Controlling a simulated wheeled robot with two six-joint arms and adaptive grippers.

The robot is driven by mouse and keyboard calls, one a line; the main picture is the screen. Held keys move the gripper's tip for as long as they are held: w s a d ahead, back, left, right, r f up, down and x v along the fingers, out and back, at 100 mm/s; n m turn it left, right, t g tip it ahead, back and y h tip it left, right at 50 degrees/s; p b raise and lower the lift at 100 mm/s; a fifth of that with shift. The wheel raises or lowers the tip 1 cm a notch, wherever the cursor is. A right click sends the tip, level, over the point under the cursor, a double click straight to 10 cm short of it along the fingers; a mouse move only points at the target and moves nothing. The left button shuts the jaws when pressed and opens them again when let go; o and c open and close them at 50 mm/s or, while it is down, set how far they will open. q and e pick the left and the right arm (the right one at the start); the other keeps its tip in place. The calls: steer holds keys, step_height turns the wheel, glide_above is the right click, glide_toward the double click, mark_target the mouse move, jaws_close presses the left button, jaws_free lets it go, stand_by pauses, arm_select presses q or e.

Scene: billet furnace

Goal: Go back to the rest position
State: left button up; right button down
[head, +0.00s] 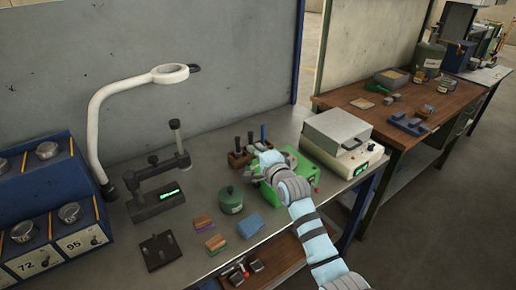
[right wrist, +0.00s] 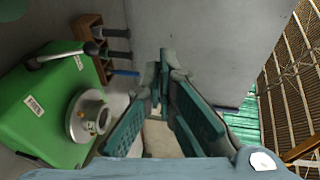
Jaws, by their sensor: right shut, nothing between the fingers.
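My right gripper (head: 262,158) is over the green machine (head: 302,172) on the grey bench, seen from behind along my arm. In the right wrist view my right gripper (right wrist: 160,72) has its fingertips together, with nothing between them. The same green machine (right wrist: 40,110) lies to the left of the fingers there, with a round metal part (right wrist: 90,115) on its face. I cannot tell from these frames whether the gripper touches the machine. My left gripper does not show in either view.
A white box-shaped unit with a display (head: 342,150) stands right of the green machine. A wooden rack with dark handles (head: 238,158) is behind the gripper. A green pot (head: 230,203), coloured blocks (head: 250,226) and a white lamp (head: 95,120) stand to the left.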

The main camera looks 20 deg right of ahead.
steer(key=shift+s+r, duration=0.5)
steer(key=shift+s, duration=0.05)
